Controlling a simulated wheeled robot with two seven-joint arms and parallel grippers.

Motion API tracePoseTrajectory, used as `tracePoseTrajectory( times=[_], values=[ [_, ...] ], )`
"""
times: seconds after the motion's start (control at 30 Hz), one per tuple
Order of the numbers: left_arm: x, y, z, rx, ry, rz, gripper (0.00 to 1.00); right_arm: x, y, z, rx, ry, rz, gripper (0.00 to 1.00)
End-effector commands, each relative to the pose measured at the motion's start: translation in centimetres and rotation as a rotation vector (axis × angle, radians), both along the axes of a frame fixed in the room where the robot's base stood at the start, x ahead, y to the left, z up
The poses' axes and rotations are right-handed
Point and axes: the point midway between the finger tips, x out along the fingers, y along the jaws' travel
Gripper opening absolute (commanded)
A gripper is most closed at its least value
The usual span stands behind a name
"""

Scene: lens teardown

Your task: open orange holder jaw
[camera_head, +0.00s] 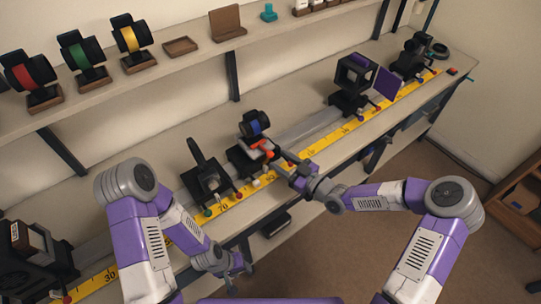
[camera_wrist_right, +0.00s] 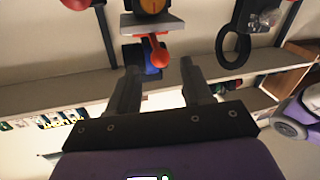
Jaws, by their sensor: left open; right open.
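The orange jaw (camera_head: 262,147) belongs to a dark holder (camera_head: 243,162) on the rail, with a blue-banded lens (camera_head: 255,124) standing behind it. In the right wrist view the orange jaw with its rounded end (camera_wrist_right: 159,55) shows between and beyond the fingers, with the blue part (camera_wrist_right: 150,68) behind it. My right gripper (camera_head: 279,159) is close to the orange jaw, and its fingers are open around empty space in the wrist view (camera_wrist_right: 160,78). I cannot tell whether a finger touches the jaw. My left gripper (camera_head: 232,282) hangs low in front of the bench, open and away from the holder.
A yellow ruler (camera_head: 315,147) runs along the rail. A dark stand (camera_head: 207,182) with an upright handle is left of the holder. A purple-framed stand (camera_head: 352,80) is farther right. The shelf (camera_head: 190,64) above carries red, green and yellow banded lenses.

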Motion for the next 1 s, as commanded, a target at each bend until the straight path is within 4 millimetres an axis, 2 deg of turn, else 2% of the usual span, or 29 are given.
tracePoseTrajectory(
  times=[0.1,0.3,0.67,1.0],
  values=[
    [0.0,0.0,-0.2,0.0,0.0,0.0,0.43,1.3,1.7,0.0,0.002,0.0,0.003,0.5],
    [0.0,0.0,-0.4,0.0,0.0,0.0,0.43,2.9,3.5,-0.1,0.0,0.002,0.002,0.5],
    [0.0,0.0,-0.4,0.0,0.0,0.0,0.43,3.3,4.0,-0.1,0.0,0.005,0.0,0.5],
    [0.0,0.0,-0.4,0.0,0.0,0.0,0.43,3.3,4.0,-0.1,0.0,0.005,0.001,0.0]
  ],
)
